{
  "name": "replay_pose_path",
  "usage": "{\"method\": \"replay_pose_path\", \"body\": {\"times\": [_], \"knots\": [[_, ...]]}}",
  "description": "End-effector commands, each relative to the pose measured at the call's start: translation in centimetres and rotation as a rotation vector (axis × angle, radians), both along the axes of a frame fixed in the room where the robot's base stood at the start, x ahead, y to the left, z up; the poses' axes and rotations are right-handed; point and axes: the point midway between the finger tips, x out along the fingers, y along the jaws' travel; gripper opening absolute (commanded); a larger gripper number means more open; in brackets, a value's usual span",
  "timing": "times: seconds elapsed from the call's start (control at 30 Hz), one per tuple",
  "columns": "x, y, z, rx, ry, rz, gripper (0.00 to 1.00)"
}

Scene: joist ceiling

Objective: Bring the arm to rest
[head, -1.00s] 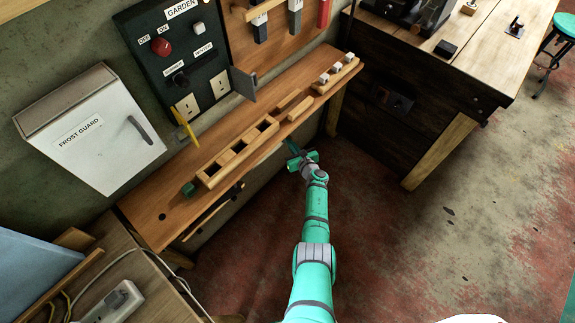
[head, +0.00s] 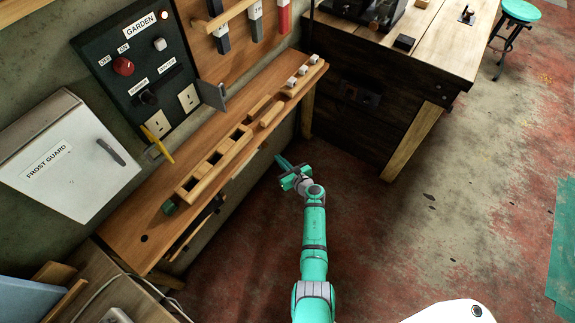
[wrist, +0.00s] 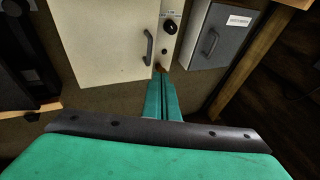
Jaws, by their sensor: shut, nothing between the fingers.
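My gripper (head: 285,165) is at the end of my green arm, to the right of the narrow wooden bench (head: 120,232) and apart from it, over the floor. In the wrist view the two green fingers (wrist: 164,98) lie together with nothing between them. Beyond them are a pale cabinet door (wrist: 105,40) with a dark handle and a grey box (wrist: 218,38) with a white label.
A white FROST GUARD box (head: 65,155) and dark GARDEN panel (head: 130,65) are on the wall. A dark workbench (head: 400,95) stands beyond. Floor on the right (head: 440,215) is clear.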

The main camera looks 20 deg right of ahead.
Motion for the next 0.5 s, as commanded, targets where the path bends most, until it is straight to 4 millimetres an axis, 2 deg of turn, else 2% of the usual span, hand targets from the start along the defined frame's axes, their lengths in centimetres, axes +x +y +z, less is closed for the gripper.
{"method": "replay_pose_path", "body": {"times": [0.03,0.2,0.5], "knots": [[-0.9,-0.5,0.3,0.001,-0.002,-0.004,0.00],[-2.9,-1.4,1.0,0.000,-0.001,-0.004,0.00],[-3.9,-1.8,1.3,0.000,0.001,-0.001,0.00]]}}
